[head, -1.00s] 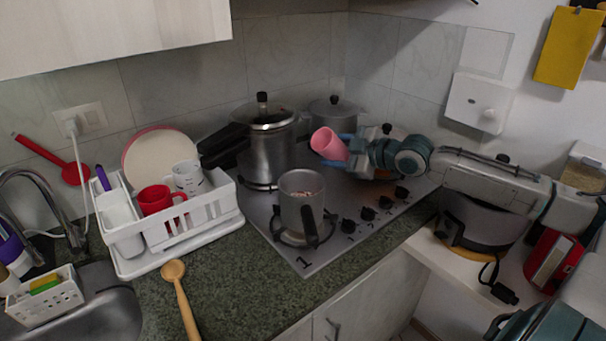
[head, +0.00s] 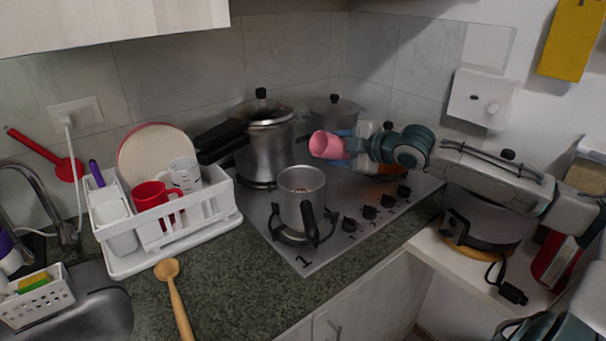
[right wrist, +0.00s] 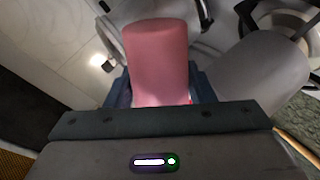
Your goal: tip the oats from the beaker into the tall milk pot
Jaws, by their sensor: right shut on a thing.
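The pink beaker (head: 328,146) is tipped nearly onto its side in the head view, its open mouth facing left. It also fills the middle of the right wrist view (right wrist: 158,60). My right gripper (head: 347,148) is shut around the beaker and holds it in the air, above and to the right of the milk pot. The grey metal milk pot (head: 301,203) stands upright on the front-left burner, its black handle toward the front. Small reddish-tan bits show inside the pot. The beaker's inside is too small to read.
A pressure cooker (head: 264,150) stands behind the milk pot, with another lidded pot (head: 337,112) farther back. A white dish rack (head: 170,228) with mugs is at left. A wooden spoon (head: 177,300) lies on the counter. The front-right hob is free beside the knobs.

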